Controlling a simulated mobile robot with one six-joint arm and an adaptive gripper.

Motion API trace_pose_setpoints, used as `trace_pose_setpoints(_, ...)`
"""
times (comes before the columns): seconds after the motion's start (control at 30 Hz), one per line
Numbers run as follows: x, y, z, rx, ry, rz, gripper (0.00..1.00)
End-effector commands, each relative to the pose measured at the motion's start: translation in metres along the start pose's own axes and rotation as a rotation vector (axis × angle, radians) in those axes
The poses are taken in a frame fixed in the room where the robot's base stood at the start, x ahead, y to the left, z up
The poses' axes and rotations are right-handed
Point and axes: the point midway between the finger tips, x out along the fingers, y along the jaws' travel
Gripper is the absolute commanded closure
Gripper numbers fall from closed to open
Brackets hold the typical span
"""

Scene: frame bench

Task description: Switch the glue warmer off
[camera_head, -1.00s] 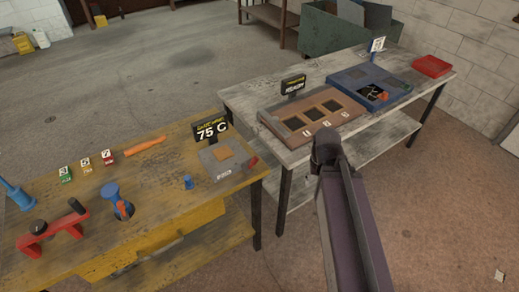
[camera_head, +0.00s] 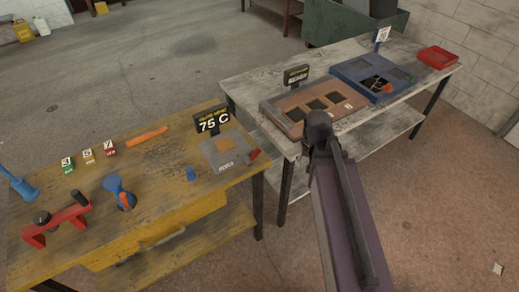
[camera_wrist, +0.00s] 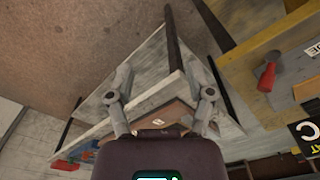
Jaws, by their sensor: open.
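The glue warmer (camera_head: 229,158) is a grey box with an orange pad on top, at the right end of the yellow bench. Its black sign (camera_head: 213,122) reads 75 C. A red switch lever (camera_head: 254,155) sticks out at the box's right side. In the head view my arm hides the gripper.
The yellow bench (camera_head: 155,180) also holds a red clamp (camera_head: 58,222), a blue tool (camera_head: 117,190), small numbered blocks and an orange stick (camera_head: 147,137). The pale bench (camera_head: 250,88) bears a brown tray (camera_head: 283,107), a blue tray (camera_head: 350,75) and a red box (camera_head: 439,57).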

Motion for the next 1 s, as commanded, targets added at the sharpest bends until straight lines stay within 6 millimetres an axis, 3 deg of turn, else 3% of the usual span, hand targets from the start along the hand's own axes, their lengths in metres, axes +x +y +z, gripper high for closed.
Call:
trace_pose_setpoints(0.3,-0.035,-0.074,-0.051,0.324,0.025,-0.032,0.32)
trace_pose_setpoints(0.6,-0.058,-0.145,-0.082,0.630,0.031,-0.071,0.32)
trace_pose_setpoints(0.8,-0.063,-0.166,-0.088,0.727,0.029,-0.084,0.32)
trace_pose_setpoints(1.0,-0.063,-0.169,-0.088,0.745,0.029,-0.087,0.32)
